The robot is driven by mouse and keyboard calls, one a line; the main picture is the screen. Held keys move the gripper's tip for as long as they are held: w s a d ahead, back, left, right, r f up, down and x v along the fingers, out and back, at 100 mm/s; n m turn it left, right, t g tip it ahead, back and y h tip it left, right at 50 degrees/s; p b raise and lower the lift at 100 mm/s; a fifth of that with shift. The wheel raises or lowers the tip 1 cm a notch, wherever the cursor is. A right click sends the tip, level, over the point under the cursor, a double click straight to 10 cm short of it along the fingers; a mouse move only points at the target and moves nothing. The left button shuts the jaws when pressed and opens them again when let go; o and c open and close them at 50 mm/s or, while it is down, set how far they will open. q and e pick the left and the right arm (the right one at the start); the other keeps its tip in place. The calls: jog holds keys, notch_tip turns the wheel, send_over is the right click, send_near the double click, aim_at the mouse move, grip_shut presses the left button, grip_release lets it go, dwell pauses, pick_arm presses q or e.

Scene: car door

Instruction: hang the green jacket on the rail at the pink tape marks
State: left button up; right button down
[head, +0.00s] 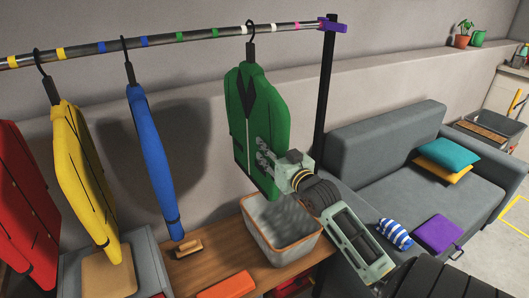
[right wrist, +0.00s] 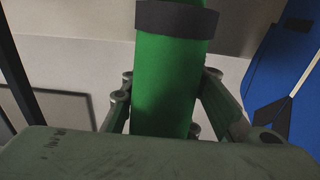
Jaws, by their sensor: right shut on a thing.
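The green jacket (head: 262,125) is upright below the metal rail (head: 200,36). Its black hook (head: 250,30) is at the rail, just left of white tape; I cannot tell whether it bears the weight. The pink tape (head: 297,26) is further right, near the purple end bracket. My right gripper (head: 268,160) is at the jacket's lower right side. In the right wrist view its fingers are shut around the green sleeve (right wrist: 165,90), which has a dark band. My left gripper is out of view.
Blue (head: 150,145), yellow (head: 80,165) and red (head: 25,210) jackets hang to the left. A grey bin (head: 282,228) stands on the wooden bench below. The black post (head: 325,100) and grey sofa (head: 390,140) are on the right. The rail's right end is free of jackets.

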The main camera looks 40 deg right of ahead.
jog(key=s+d, duration=0.2)
jog(key=d, duration=0.7)
jog(key=s+d+b, duration=0.1)
jog(key=s+d, duration=0.1)
jog(key=d, duration=0.7)
jog(key=shift+s+d+b, duration=0.25)
jog(key=shift+d+b, duration=0.05)
jog(key=shift+d, duration=0.1)
dwell(1.3)
jog(key=shift+f, duration=0.15)
dwell(0.4)
jog(key=c, duration=1.3)
grip_release()
jog(key=v, duration=1.2)
